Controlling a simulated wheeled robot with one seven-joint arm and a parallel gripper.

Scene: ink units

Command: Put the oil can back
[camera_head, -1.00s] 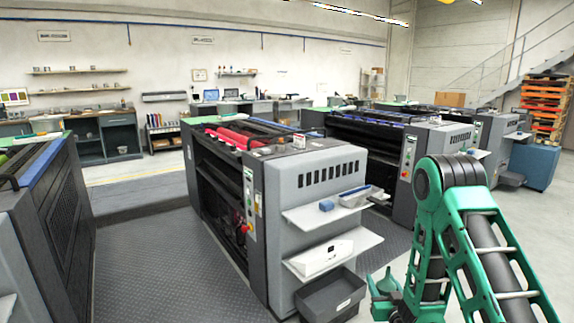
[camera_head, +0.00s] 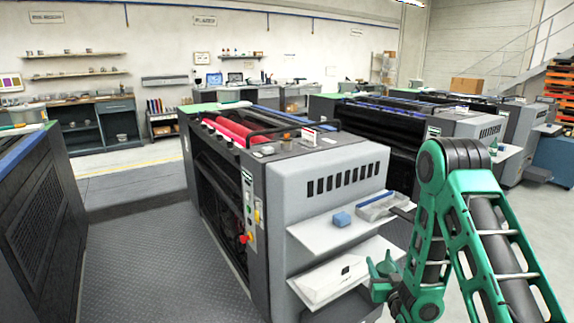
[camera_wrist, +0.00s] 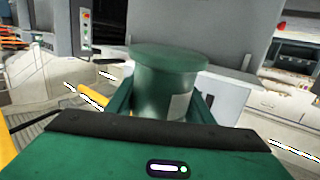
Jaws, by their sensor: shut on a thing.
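A dark green round can (camera_wrist: 168,86) with a flat lid and a pale label fills the middle of the wrist view; it looks like the oil can. My gripper (camera_wrist: 160,108) is shut on it, with a green finger on either side. In the head view my gripper (camera_head: 384,266) is at the lower right, in front of the grey ink unit's end. The can cannot be made out clearly there.
The grey ink unit (camera_head: 325,184) has an upper shelf (camera_head: 325,232) with a blue block (camera_head: 342,219) and a grey tray (camera_head: 380,207). Another machine (camera_head: 30,215) stands left; dark floor (camera_head: 140,240) lies clear between.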

